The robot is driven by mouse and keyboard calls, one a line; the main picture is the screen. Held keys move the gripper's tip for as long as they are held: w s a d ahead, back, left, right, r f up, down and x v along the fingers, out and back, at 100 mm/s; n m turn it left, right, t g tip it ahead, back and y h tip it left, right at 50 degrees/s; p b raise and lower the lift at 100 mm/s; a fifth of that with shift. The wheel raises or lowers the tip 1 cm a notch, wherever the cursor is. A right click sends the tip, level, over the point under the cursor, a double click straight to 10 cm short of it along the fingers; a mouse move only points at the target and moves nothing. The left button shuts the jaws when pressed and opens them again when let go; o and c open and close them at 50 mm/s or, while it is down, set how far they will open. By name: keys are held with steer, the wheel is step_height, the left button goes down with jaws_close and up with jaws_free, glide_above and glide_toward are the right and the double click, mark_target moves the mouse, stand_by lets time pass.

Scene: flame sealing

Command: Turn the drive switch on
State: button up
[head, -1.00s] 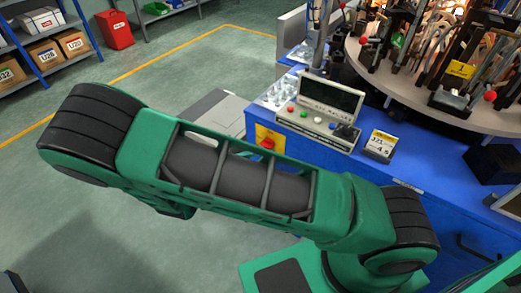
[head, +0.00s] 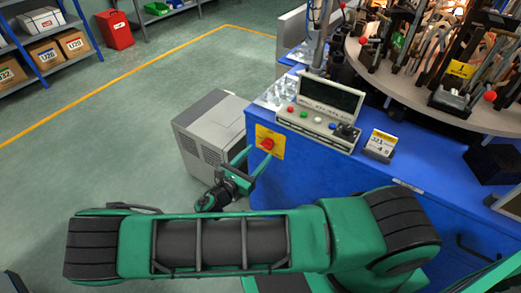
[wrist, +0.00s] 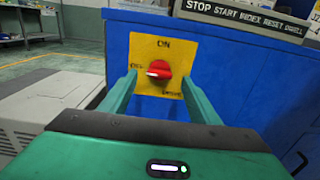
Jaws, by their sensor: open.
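The drive switch is a red rotary knob (head: 267,143) on a yellow plate (head: 263,133) on the side of the blue cabinet. In the wrist view the red knob (wrist: 159,70) has a white mark on its left side, toward a small label that looks like OFF; ON is printed at the top of the plate (wrist: 168,50). My gripper (head: 260,153) is open in front of the plate. In the wrist view its two fingers (wrist: 159,77) stand left and right of the knob, with gaps on both sides. I cannot tell how far the fingertips are from the plate.
A grey box-shaped unit (head: 208,125) stands on the floor left of the cabinet. A button panel with a dark screen (head: 322,107) and a small sign (head: 381,143) sit on the blue cabinet top (head: 415,160). The floor (head: 80,160) further left is clear.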

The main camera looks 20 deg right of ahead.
mark_target(265, 147)
steer(key=shift+x, duration=2.2)
